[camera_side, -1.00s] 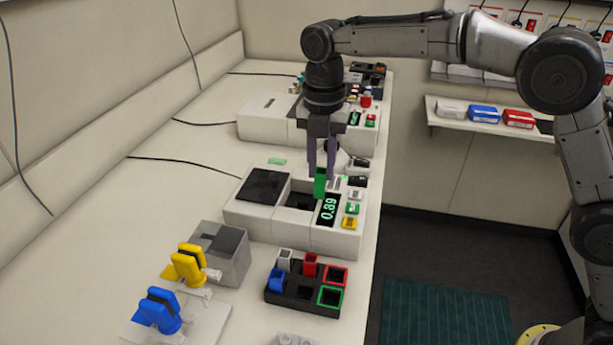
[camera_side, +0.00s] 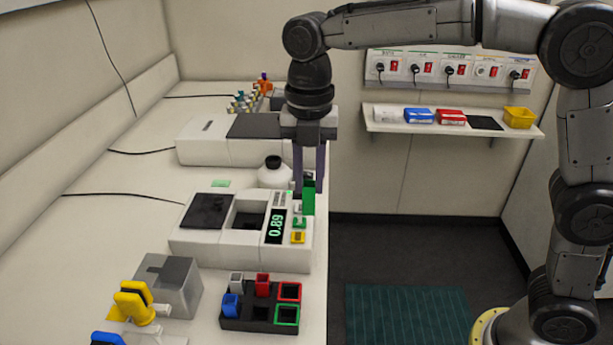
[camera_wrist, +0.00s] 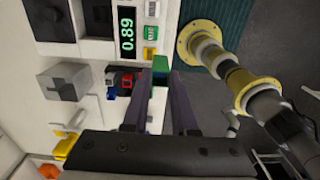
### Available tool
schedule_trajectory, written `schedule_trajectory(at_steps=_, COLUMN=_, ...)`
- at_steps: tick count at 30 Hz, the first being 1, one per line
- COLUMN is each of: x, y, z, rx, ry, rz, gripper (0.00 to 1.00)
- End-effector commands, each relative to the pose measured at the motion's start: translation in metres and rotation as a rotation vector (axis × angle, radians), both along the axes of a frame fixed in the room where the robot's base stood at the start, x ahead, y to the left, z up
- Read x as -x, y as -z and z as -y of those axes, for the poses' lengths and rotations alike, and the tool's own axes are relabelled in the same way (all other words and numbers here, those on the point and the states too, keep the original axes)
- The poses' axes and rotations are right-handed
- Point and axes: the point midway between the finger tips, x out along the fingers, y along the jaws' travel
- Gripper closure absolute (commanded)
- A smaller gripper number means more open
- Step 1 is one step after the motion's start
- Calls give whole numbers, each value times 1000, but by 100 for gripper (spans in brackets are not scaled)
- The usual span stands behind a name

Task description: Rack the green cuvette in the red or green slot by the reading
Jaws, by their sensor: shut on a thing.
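My gripper (camera_side: 309,185) is shut on the green cuvette (camera_side: 308,198) and holds it upright in the air near the bench's right edge, right of the reader's display. The cuvette also shows between the fingers in the wrist view (camera_wrist: 160,66). The reader (camera_side: 205,243) has an open, dark well (camera_side: 247,217), and its display (camera_side: 276,226) reads 0.89 in green. The black rack (camera_side: 258,326) stands in front of the reader. Its red-rimmed slot (camera_side: 289,291) and green-rimmed slot (camera_side: 287,315) on the right side look empty. Grey, red and blue cuvettes stand in other slots.
A grey block (camera_side: 168,283) and a yellow pipette-like tool (camera_side: 135,300) stand left of the rack. A white bottle with a black cap (camera_side: 273,172) stands behind the reader. A wall shelf (camera_side: 400,126) holds several boxes. Right of the bench is open floor.

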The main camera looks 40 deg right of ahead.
Motion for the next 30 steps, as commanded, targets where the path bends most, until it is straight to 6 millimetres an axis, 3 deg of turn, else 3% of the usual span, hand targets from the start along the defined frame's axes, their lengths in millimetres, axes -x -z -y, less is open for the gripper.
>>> schedule_trajectory(at_steps=5, x=-4, y=3, z=-2, rx=-7, ry=53, rz=17, gripper=100)
schedule_trajectory(at_steps=12, x=18, y=37, z=-51, rx=-8, ry=82, rz=13, gripper=100)
schedule_trajectory(at_steps=18, x=41, y=51, z=-80, rx=4, ry=17, rz=-2, gripper=100)
schedule_trajectory(at_steps=30, x=45, y=71, z=-85, rx=6, ry=0, rz=-6, gripper=100)
